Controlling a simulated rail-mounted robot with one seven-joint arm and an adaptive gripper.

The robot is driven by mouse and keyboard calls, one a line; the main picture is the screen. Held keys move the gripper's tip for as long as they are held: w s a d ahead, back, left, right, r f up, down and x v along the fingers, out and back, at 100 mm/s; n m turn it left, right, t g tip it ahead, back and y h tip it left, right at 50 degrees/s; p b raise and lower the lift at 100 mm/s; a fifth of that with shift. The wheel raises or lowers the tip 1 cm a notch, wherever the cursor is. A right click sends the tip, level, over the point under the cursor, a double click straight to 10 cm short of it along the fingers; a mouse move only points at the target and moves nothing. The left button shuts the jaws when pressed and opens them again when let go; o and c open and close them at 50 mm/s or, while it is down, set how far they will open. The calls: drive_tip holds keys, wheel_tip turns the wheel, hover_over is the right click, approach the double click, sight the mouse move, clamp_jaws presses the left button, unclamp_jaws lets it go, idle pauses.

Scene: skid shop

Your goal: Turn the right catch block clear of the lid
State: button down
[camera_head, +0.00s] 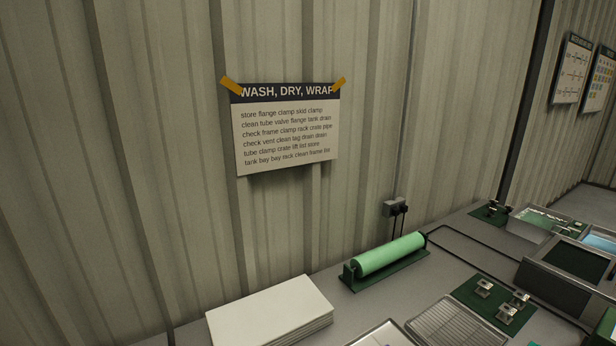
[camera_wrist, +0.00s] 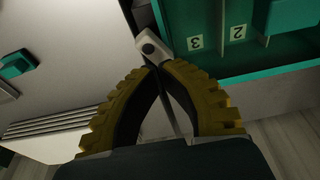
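In the wrist view, a small light-grey block (camera_wrist: 157,50) with a dark round pivot lies at the edge of a pale panel (camera_wrist: 75,45). It looks like a catch block; whether it is the right one I cannot tell. The pale panel, perhaps the lid, has a teal knob-like part (camera_wrist: 19,61) on it. My gripper (camera_wrist: 158,68) has yellow ribbed fingers whose tips come together at the near end of the block. The tips partly hide that end; I see no clear grip on it. The head view shows neither block nor gripper.
In the wrist view, a teal tray (camera_wrist: 212,60) with compartments labelled 3 and 2 lies right of the block. In the head view, a bench holds white sheets (camera_head: 270,312), a green roller (camera_head: 390,254) and a green plate with clamps (camera_head: 490,300).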

drive_tip(key=shift+f+b, duration=1.2)
drive_tip(key=shift+f, duration=0.2)
drive_tip(key=shift+r, duration=0.1)
drive_tip(key=shift+r+p, duration=0.25)
drive_tip(key=shift+p, duration=0.05)
drive_tip(key=shift+s+a+p, duration=0.75)
drive_tip(key=shift+s+a, duration=0.35)
drive_tip(key=shift+s, duration=0.05)
drive_tip(key=shift+f, duration=0.1)
